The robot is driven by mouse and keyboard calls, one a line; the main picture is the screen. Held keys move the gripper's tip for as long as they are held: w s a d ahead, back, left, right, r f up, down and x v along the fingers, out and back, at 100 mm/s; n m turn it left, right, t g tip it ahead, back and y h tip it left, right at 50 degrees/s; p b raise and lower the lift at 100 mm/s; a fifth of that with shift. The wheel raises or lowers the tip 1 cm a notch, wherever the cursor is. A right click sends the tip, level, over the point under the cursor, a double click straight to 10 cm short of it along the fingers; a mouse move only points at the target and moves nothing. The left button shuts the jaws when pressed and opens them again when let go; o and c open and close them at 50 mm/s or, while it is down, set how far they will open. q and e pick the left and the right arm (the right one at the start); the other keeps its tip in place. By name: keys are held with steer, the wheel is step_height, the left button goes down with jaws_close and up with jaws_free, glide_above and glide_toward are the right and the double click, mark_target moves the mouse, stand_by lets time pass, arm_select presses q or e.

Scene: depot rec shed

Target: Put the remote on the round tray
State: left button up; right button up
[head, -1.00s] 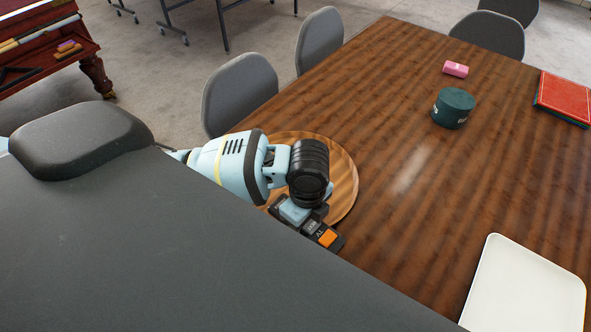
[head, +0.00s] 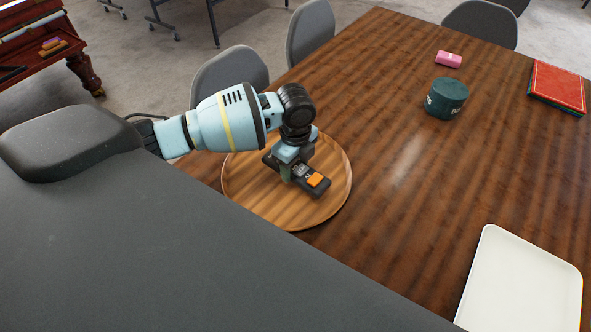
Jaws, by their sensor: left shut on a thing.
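The remote (head: 314,182) is black with an orange patch near its end. My left gripper (head: 287,172) is shut on it and hides part of it. The round tray (head: 265,205) is wooden and lies on the table under the gripper. The remote shows over the right half of the tray, inside its rim. I cannot tell whether the remote touches the tray. My right gripper is not in view.
A white rectangular tray (head: 520,285) lies at the lower right of the wooden table (head: 400,205).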

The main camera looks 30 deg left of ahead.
mark_target(295, 166)
arm_select(q)
steer(key=shift+w+a, duration=0.2)
steer(key=shift+w, duration=0.15)
steer(key=shift+f, duration=1.75)
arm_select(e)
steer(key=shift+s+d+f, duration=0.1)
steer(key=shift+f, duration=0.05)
arm_select(q)
steer(key=shift+f, duration=0.2)
steer(key=o, duration=1.1)
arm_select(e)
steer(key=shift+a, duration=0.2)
arm_select(q)
step_height(295, 166, up, 11)
steer(key=shift+r+p, duration=0.1)
steer(key=shift+p, duration=0.35)
steer(key=shift+s+r, duration=0.1)
steer(key=shift+r, duration=0.5)
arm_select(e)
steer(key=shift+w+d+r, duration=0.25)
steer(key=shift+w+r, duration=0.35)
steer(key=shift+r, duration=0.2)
